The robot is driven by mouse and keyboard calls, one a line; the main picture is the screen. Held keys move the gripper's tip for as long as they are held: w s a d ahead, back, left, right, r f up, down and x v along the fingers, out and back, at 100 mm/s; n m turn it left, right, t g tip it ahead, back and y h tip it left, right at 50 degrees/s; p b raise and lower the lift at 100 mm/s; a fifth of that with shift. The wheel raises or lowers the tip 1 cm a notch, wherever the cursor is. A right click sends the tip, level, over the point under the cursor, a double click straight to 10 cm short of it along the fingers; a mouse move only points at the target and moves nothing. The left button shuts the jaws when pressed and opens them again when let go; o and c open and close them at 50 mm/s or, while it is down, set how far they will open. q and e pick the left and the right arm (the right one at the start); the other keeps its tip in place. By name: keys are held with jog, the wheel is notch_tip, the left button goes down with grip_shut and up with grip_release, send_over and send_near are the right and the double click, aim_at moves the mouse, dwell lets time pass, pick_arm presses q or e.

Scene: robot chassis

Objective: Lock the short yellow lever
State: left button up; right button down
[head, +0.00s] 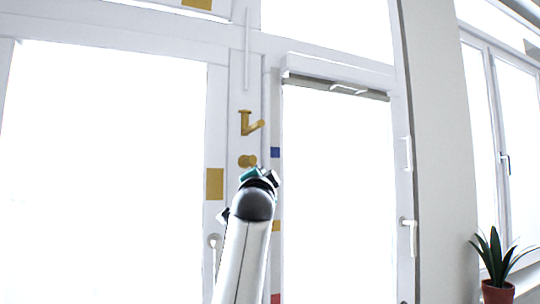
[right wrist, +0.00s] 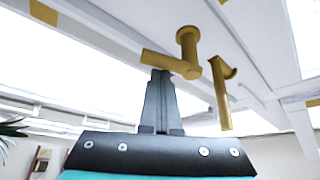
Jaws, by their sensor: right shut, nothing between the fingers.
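The short yellow lever (head: 247,161) is on the white frame post in the head view, just above my right gripper (head: 258,174). In the right wrist view it appears as a round post with a short bar (right wrist: 187,50). A second yellow lever (head: 248,122) is higher on the same post; it also shows in the right wrist view (right wrist: 221,92). My right gripper (right wrist: 158,85) is shut and empty. Its fingertips overlap the short lever's bar in the wrist view; I cannot tell whether they touch. My left gripper is out of view.
Bright glazed panels flank the post. A yellow plate (head: 215,184) and a blue square (head: 275,152) are on the frame near my right arm. A potted plant (head: 497,262) stands at the far right.

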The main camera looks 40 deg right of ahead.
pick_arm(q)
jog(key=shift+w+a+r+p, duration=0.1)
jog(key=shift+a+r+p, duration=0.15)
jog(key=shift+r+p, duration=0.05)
pick_arm(e)
jog(key=shift+w+a+f, duration=0.15)
jog(key=shift+a, duration=0.3)
dwell(0.4)
